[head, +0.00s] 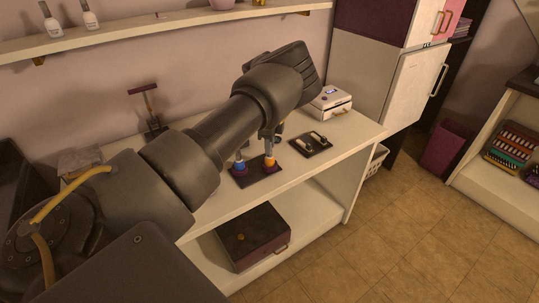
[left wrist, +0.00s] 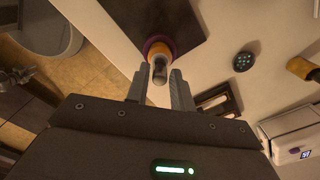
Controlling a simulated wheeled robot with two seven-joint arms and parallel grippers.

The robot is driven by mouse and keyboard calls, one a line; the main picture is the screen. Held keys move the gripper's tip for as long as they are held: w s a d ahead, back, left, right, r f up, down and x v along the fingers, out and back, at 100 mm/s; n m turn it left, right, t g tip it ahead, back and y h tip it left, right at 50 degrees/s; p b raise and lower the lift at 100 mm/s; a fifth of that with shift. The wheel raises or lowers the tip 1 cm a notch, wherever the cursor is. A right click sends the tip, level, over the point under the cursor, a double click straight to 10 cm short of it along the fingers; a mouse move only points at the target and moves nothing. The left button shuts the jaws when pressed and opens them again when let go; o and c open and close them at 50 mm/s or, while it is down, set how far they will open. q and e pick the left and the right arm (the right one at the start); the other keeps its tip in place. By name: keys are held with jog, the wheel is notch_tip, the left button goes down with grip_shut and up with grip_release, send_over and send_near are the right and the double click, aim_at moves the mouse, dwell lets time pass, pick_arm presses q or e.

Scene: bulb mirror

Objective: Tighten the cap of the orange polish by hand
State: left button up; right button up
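The orange polish (head: 269,162) stands upright in a dark holder (head: 257,176) on the white counter, just right of a blue polish (head: 239,166). My left gripper (head: 268,137) is above it, pointing down. In the left wrist view the orange polish (left wrist: 161,50) shows past the fingertips, with a purple ring at its base. Its dark grey cap (left wrist: 159,72) is between the two fingers of my left gripper (left wrist: 160,78). Thin gaps seem to show beside the cap, so the fingers look open around it. My right gripper is not in view.
A dark tray with small items (head: 310,144) and a white box-shaped device (head: 331,102) stand right of the holder. A dark stand (head: 153,122) is at the back left. A dark box (head: 252,238) is on the lower shelf. The counter's front right is clear.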

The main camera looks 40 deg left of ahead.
pick_arm(q)
jog(key=c, duration=0.5)
grip_shut()
jog(key=shift+m+p, duration=0.3)
jog(key=shift+m, duration=0.7)
jog(key=m, duration=0.2)
jog(key=shift+m, duration=0.6)
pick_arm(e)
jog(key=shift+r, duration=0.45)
